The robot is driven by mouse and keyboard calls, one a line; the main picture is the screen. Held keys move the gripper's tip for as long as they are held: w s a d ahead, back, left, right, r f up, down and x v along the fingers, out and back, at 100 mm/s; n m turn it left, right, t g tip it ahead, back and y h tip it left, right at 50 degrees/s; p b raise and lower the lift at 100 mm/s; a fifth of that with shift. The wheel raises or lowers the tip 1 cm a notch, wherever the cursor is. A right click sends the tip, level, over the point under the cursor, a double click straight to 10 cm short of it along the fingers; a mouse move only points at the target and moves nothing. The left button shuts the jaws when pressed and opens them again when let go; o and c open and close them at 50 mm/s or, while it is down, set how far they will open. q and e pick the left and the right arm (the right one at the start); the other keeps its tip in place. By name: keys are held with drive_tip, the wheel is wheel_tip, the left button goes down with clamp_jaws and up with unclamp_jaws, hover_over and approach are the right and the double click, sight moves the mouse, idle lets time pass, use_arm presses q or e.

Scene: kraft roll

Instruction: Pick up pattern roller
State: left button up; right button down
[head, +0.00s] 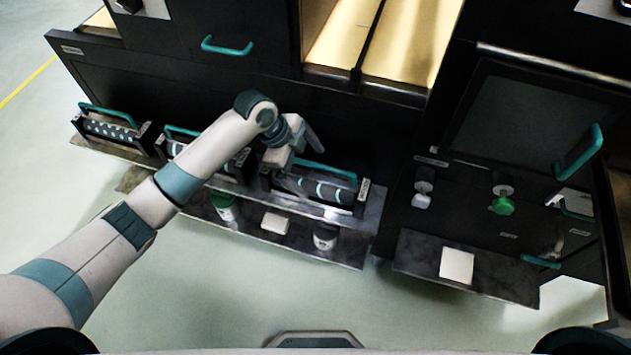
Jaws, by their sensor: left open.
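Three dark rollers with pale markings sit in black cradles with teal handles on a ledge at the machine's front. The left roller (108,129) has pale spots. The middle roller (218,167) is partly hidden behind my left arm. The right roller (322,190) has pale teal bands, and its left end is partly covered by my gripper. My left gripper (296,157) is open and empty, over the left end of the right cradle. I cannot tell whether it touches the handle (325,171). My right gripper is out of view.
A lower shelf (339,254) holds a green-marked container (224,207), a pale block (275,223) and a pale-topped jar (325,236). On the right, another shelf (415,257) bears a white pad (457,264) below a panel with a green knob (503,205). Open floor lies in front.

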sight(320, 178)
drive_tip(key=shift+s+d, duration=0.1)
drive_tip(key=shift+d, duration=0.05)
use_arm(q)
drive_tip(key=shift+d+f, duration=0.15)
drive_tip(key=shift+d+f+p, duration=0.2)
drive_tip(key=shift+f+p, duration=0.05)
drive_tip(key=shift+p, duration=0.05)
drive_tip(key=p+x, duration=0.1)
drive_tip(key=x, duration=0.2)
drive_tip(key=shift+d, duration=0.15)
drive_tip(key=shift+w+d+f, duration=0.1)
drive_tip(key=shift+d+f, duration=0.05)
drive_tip(key=shift+f, duration=0.4)
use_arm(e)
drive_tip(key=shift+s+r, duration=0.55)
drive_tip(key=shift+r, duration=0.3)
